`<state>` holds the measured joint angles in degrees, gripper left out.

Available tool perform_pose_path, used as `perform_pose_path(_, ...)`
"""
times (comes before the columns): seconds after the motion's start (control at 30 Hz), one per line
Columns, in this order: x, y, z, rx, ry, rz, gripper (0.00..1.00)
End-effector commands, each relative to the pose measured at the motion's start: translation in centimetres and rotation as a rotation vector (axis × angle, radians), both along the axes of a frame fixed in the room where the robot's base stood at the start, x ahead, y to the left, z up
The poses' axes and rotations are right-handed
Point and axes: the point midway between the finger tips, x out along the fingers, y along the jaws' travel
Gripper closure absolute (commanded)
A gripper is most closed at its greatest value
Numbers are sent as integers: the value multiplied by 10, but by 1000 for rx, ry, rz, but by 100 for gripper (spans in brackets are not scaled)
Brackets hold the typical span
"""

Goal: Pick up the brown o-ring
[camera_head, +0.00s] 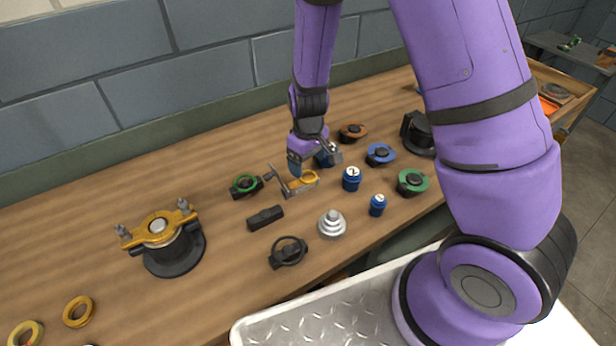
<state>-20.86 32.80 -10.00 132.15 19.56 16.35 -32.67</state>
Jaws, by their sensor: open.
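My gripper (314,160) is open and points down over the middle of the wooden table, with its jaws apart. A brown-orange ring-like piece (346,136) with a dark centre lies behind and to the right of the gripper. It is the brownest round part in view, but I cannot tell for sure that it is the o-ring. A yellow-orange part (307,179) with a round end lies just below the gripper. A blue part (323,160) shows partly behind the fingers. I cannot tell whether the fingers touch either of these.
Blue (381,160) and green (418,188) ringed parts and small blue cylinders (351,184) stand to the right. A silver stepped part (332,224) and black handle (288,257) lie in front.

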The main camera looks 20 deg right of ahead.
Motion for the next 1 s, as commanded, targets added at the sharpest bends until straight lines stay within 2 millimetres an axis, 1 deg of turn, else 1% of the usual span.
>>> perform_pose_path(0.1, -1, 0, -17, -1, 4, -1, 17)
perform_pose_path(0.2, -1, 0, -30, 0, 3, -3, 17)
perform_pose_path(0.33, -1, 0, -40, 0, 1, 1, 17)
perform_pose_path(0.97, 0, 0, -44, 0, 0, 0, 17)
perform_pose_path(1.0, 0, 0, -44, 0, -1, 0, 26)
